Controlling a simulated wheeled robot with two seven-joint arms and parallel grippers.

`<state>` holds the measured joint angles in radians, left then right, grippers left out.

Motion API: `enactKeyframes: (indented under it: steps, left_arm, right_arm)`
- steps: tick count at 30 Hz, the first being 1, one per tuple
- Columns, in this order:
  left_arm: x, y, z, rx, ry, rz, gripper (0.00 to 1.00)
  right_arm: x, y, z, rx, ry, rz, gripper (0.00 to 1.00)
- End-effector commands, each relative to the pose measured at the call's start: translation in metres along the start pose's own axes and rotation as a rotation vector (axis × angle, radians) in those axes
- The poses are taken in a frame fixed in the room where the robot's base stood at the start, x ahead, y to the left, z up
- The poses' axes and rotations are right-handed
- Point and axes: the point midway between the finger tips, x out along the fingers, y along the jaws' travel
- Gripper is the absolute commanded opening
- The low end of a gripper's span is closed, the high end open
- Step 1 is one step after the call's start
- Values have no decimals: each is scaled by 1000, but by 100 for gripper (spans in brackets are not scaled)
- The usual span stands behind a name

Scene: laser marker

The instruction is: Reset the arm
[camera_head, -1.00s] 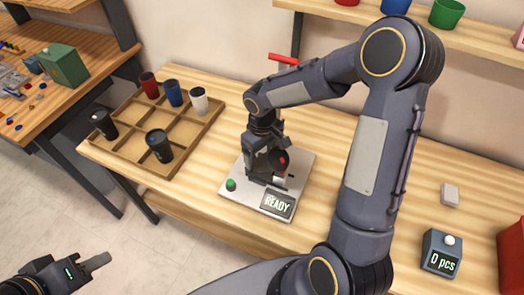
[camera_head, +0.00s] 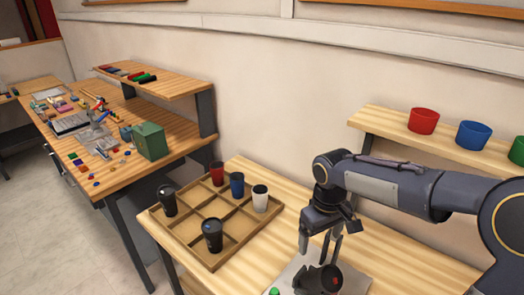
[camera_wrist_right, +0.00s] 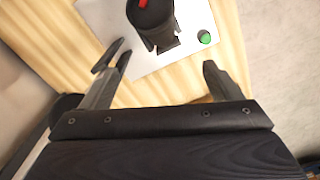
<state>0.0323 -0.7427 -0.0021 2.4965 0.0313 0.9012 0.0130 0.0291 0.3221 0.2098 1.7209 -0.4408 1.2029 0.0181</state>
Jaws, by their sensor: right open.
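My right gripper (camera_head: 320,243) hangs above the laser marker's pale base plate (camera_head: 288,272), with its fingers pointing down. In the right wrist view its two fingers (camera_wrist_right: 158,62) are spread wide with nothing between them. A dark cup (camera_head: 314,281) with a red mark lies tilted in the marker's black holder, below and apart from the fingers. The cup also shows in the right wrist view (camera_wrist_right: 150,14), beside the green button (camera_wrist_right: 204,37). My left gripper is out of view.
A wooden tray (camera_head: 207,260) with compartments holds several cups, left of the marker. A shelf at the right bears red (camera_head: 423,121), blue (camera_head: 473,135) and green bowls. A second bench with a green box (camera_head: 150,141) stands at the left.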

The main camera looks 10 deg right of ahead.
Motion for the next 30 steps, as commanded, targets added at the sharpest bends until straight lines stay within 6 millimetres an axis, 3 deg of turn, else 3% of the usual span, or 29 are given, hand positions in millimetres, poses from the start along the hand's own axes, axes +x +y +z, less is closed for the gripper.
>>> enactKeyframes:
  steps: [5,10,15,18,24,30]
  left_arm:
    - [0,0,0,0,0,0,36]
    - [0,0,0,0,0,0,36]
    - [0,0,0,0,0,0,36]
    - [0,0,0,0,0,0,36]
    - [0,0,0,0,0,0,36]
    - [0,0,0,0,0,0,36]
  right_arm:
    - [-18,-1,29,53,57,-16,84]
    - [-40,-14,91,178,188,-73,84]
    - [-43,-38,148,316,341,-160,84]
    - [-38,-53,170,383,422,-209,84]
    - [-29,-72,190,459,517,-276,84]
    - [-27,-75,192,471,532,-287,84]
